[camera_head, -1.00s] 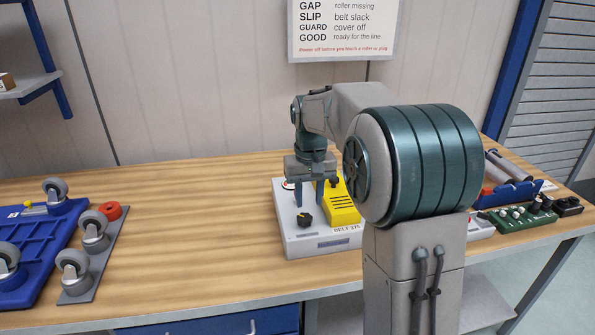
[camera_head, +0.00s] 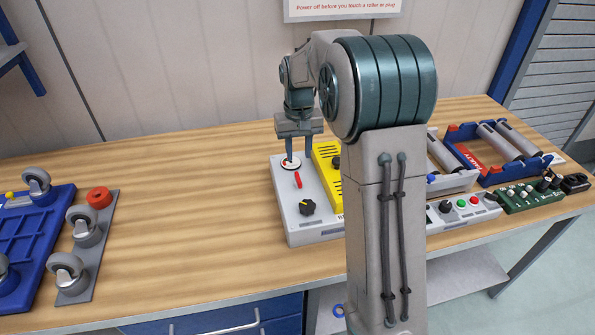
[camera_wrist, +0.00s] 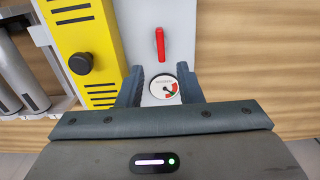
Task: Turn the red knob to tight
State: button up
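The red knob (camera_head: 298,180) is a narrow bar handle on the light grey top of a box (camera_head: 283,208). In the wrist view the red knob (camera_wrist: 160,45) stands nearly vertical, beyond the fingertips and apart from them. A round white gauge (camera_wrist: 165,87) with a coloured sector and a dark needle lies beside it; its lettering is too small to read. My gripper (camera_wrist: 160,78) is open and empty, its two fingers either side of the gauge. In the head view my gripper (camera_head: 303,157) is over the far part of the box. No "tight" mark is legible.
A yellow slotted cover (camera_wrist: 83,40) with a black knob (camera_wrist: 80,63) is beside the red knob. Another black knob (camera_head: 307,207) sits at the box's near end. Roller trays (camera_head: 505,150) and control boxes are at right, a caster plate (camera_head: 85,245) at left. The middle-left bench is clear.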

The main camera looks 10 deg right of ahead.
aim_at(298, 177)
notch_tip(298, 177, down, 8)
jog(key=shift+f+p, duration=0.25)
jog(key=shift+p, duration=0.25)
grip_shut()
